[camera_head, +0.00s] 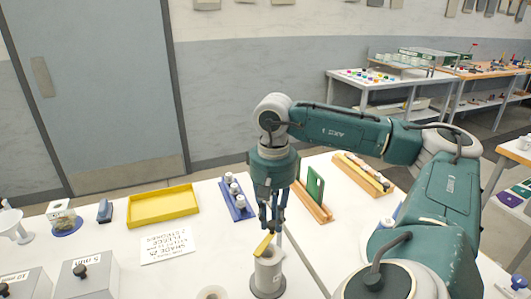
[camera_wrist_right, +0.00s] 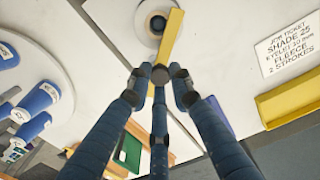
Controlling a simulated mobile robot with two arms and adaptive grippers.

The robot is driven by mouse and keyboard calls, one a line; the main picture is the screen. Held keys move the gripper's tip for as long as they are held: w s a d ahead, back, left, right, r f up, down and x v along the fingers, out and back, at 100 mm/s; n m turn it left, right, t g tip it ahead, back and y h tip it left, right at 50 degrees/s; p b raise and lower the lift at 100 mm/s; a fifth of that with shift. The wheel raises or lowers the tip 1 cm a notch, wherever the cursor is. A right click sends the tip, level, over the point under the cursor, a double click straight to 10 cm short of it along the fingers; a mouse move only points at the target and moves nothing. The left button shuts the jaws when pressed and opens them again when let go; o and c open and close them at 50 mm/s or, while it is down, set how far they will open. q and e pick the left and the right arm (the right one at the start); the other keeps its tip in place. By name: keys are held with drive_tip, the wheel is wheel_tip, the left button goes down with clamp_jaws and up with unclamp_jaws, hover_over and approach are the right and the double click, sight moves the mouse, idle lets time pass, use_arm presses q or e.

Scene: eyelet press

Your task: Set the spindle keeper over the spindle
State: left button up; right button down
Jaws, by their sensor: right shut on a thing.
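My right gripper (camera_head: 271,225) is shut on a yellow bar, the spindle keeper as far as I can tell (camera_head: 263,245). The bar is tilted in the head view, above a pale cylinder on a grey base (camera_head: 268,274). The wrist view shows a pale ring with a dark centre (camera_wrist_right: 157,23), partly covered by the bar; this may be the spindle. I cannot tell whether bar and cylinder touch. My left gripper is not in view.
A yellow tray (camera_head: 162,221), a blue rack with white-topped spools (camera_head: 238,205) and a wooden rack with a green plate (camera_head: 313,205) stand behind. A job ticket (camera_head: 168,246) lies left. Grey boxes with black knobs (camera_head: 88,281) stand front left. My right arm crosses the right side.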

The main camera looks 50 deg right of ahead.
drive_tip(key=shift+s+n+b, duration=0.35)
drive_tip(key=shift+n+b, duration=0.2)
drive_tip(key=shift+n, duration=0.25)
drive_tip(key=shift+d+n, duration=0.1)
drive_tip(key=shift+n, duration=0.2)
drive_tip(key=c, duration=1.5)
unclamp_jaws()
drive_tip(key=shift+s, duration=0.1)
drive_tip(key=shift+c, duration=0.2)
